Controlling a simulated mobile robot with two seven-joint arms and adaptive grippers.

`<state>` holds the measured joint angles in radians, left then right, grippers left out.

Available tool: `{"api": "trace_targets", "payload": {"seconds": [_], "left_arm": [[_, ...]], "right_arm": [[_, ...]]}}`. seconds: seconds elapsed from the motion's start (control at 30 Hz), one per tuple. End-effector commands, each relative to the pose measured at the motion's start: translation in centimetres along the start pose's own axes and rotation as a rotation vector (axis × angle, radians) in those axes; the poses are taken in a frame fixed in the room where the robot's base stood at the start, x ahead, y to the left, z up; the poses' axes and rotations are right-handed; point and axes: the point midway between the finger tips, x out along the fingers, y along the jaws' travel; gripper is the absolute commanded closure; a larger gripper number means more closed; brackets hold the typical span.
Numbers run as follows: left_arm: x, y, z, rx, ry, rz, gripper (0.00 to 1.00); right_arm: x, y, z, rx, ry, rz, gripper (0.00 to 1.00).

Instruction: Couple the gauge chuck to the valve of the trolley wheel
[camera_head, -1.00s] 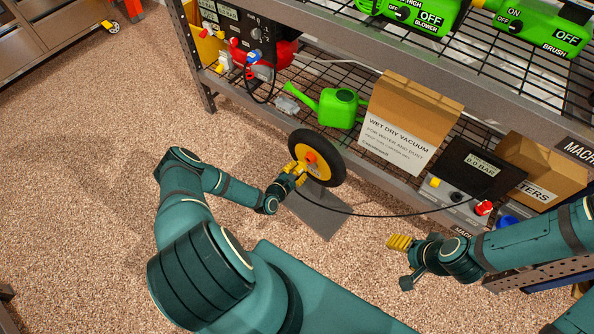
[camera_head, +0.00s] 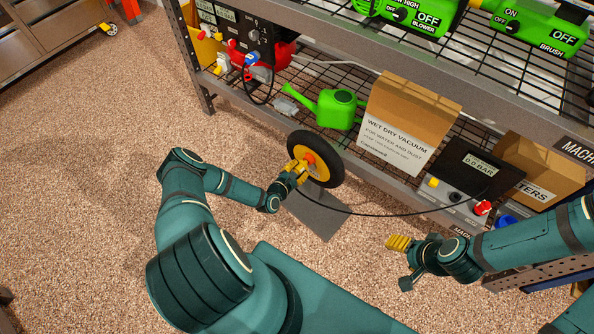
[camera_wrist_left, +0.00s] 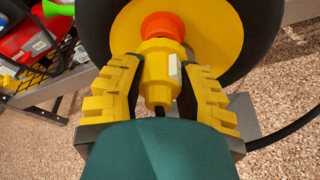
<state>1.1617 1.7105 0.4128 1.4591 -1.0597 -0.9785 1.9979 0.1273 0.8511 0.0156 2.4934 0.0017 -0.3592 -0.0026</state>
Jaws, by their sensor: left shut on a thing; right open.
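The trolley wheel (camera_head: 335,140) stands upright on a grey plate, with a black tyre and yellow hub (camera_wrist_left: 215,55). An orange-red part (camera_wrist_left: 163,27), probably at the valve, sits at the hub's centre. The yellow gauge chuck (camera_wrist_left: 160,72), with a white label, is between the fingers of my left gripper (camera_wrist_left: 158,75), which is shut on it. Its front end meets the orange-red part; whether it is locked on cannot be told. My left gripper also shows in the head view (camera_head: 297,170). My right gripper (camera_head: 392,243) is open and empty, away from the wheel.
A black hose (camera_head: 385,214) runs from the chuck to the gauge unit (camera_head: 475,165), which reads 0.0 BAR. On the lower shelf are a green watering can (camera_head: 337,109) and a cardboard vacuum box (camera_head: 408,120). The carpet left of the wheel is clear.

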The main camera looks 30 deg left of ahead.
Motion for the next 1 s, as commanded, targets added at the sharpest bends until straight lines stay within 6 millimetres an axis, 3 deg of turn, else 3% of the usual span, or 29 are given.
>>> {"api": "trace_targets", "payload": {"seconds": [0.77, 0.8, 0.87, 1.0], "left_arm": [[1.7, 0.0, 0.5, -0.001, 0.000, 0.000, 1.00], [1.7, 0.0, 0.5, -0.001, 0.000, -0.001, 0.57], [1.7, 0.0, 0.5, -0.001, 0.000, -0.001, 0.36], [1.7, 0.0, 0.5, -0.001, 0.000, -0.001, 0.35]], "right_arm": [[0.0, 0.0, 0.0, 0.000, 0.000, 0.000, 0.37], [0.0, 0.0, 0.0, 0.000, 0.000, 0.000, 0.37], [0.0, 0.0, 0.0, 0.000, 0.000, 0.000, 0.37], [0.0, 0.0, 0.0, 0.000, 0.000, 0.000, 0.37]]}}
